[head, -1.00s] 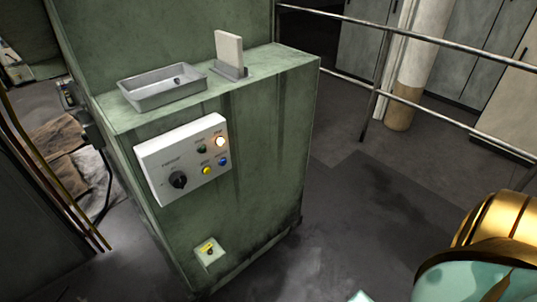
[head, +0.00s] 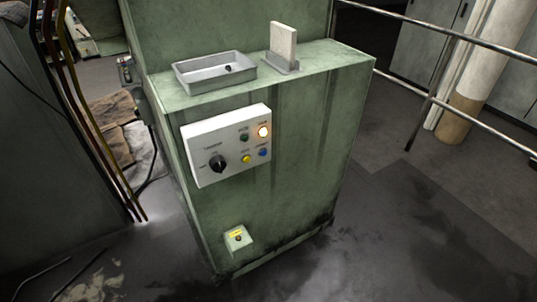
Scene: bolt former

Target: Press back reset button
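A white control panel (head: 227,146) is mounted on the front of the green machine cabinet (head: 290,170). It has a black rotary knob (head: 218,164), a dark green button (head: 244,135), a lit orange-white button (head: 264,131), a yellow button (head: 246,159) and a blue button (head: 264,152). Their labels are too small to read. A small pale box (head: 238,238) with a yellow label and a dark round centre sits low on the same face. Neither of my grippers is in view.
Metal railings (head: 440,95) and a white-and-tan column run at right. Cables (head: 85,120) hang at left. Floor in front is open.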

